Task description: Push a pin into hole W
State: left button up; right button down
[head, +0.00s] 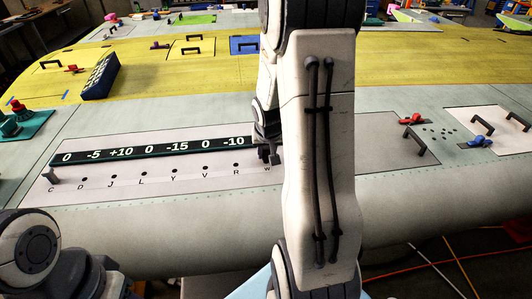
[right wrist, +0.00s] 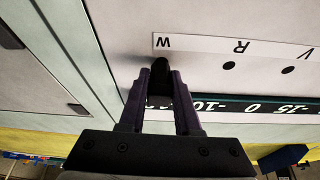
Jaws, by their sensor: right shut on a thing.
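The light hole plate (head: 200,178) lies on the wing with a row of lettered holes, C at the left to W at the right. The W label shows by my right arm in the head view and upright-side-down in the right wrist view. My right gripper (right wrist: 160,80) is shut on a dark pin (right wrist: 160,68), its tip at the plate beside the W label. Hole W is hidden behind the pin and fingers, so I cannot tell how deep the pin sits. In the head view the right gripper (head: 268,156) is partly behind my arm. My left gripper is out of view.
A black number strip (head: 150,151) runs behind the holes. A grey peg (head: 51,175) stands at C. Holes V (right wrist: 289,70) and R (right wrist: 229,65) look empty. A dark blue block (head: 101,76) and handled panels (head: 482,131) lie further off.

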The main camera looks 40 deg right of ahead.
jog(key=shift+f, duration=0.45)
jog(key=shift+r, duration=0.1)
jog(key=c, duration=0.5)
grip_release()
